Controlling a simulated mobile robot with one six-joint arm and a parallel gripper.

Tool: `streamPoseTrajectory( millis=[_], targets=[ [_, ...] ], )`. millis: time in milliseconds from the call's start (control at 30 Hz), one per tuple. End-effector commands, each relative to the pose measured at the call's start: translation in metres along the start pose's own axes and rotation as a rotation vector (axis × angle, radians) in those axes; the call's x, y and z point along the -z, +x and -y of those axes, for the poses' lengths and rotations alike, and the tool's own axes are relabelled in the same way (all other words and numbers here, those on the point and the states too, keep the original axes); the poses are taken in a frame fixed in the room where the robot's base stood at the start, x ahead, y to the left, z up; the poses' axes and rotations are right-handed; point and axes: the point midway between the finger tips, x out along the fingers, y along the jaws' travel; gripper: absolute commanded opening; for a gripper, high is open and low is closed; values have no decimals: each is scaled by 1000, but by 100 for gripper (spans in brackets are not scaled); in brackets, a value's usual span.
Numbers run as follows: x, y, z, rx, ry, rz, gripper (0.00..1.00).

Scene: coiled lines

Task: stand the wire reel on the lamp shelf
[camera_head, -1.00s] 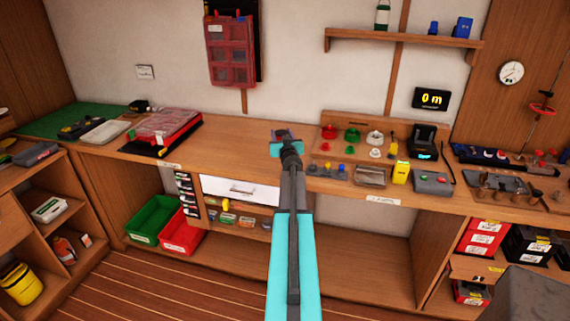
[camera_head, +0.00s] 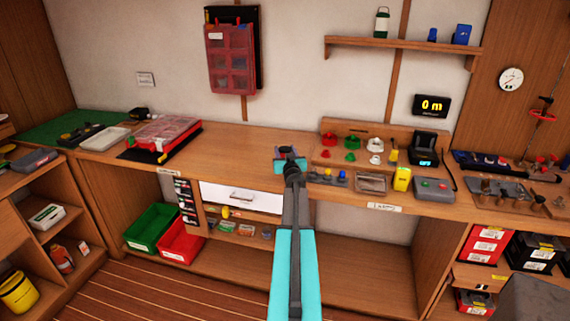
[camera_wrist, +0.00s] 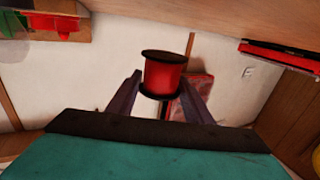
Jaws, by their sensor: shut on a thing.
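The wire reel (camera_wrist: 165,76), red with dark flanges, is held between the two fingers of my gripper (camera_head: 290,158) in the wrist view. In the head view my gripper is over the workbench near its middle, and the reel is mostly hidden behind it. The lamp shelf (camera_head: 400,44) is a wooden wall shelf at the upper right of the head view. My gripper is well below and to the left of it.
Two blue items (camera_head: 462,35) stand at the shelf's right end. Shelf left of the lamp looks bare. A red organizer (camera_head: 230,62) hangs on the wall to the left. The workbench (camera_head: 240,140) holds a rack of coloured parts (camera_head: 352,141) right of my gripper.

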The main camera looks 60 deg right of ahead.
Motion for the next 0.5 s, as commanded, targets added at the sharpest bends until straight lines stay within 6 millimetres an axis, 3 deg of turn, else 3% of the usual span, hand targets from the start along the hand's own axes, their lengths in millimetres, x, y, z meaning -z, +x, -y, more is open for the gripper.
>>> streamPoseTrajectory(
  millis=[367,500],
  targets=[
    [-3,0,0,1,-1,-1,19],
    [-13,0,0,1,1,0,19]
  ],
)
